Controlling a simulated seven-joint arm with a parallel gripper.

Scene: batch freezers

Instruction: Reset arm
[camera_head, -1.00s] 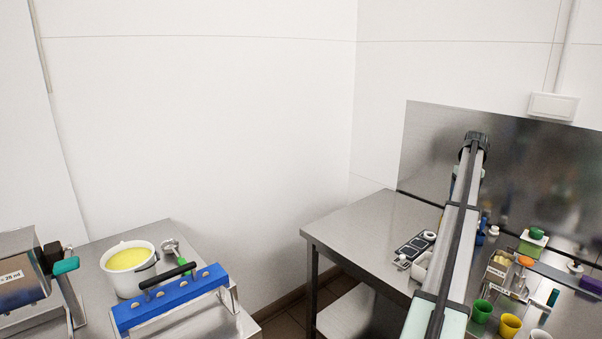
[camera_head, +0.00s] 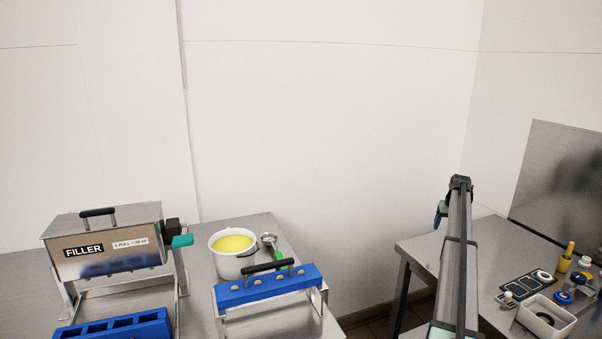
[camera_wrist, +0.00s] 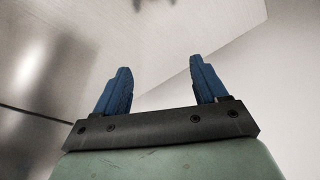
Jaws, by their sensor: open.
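My arm rises from the lower right in the head view, and its long grey links stand in front of the wall and the right table. In the wrist view my gripper (camera_wrist: 161,90) shows two blue fingers spread wide apart with nothing between them. Beyond the fingers there is a blurred metal surface and pale wall.
The left table carries a filler (camera_head: 115,245), a white bucket (camera_head: 231,264) of yellow mix, a scoop (camera_head: 274,248) and blue moulds (camera_head: 267,287). The right table (camera_head: 481,257) holds a white container (camera_head: 546,320) and small items. A floor gap separates the tables.

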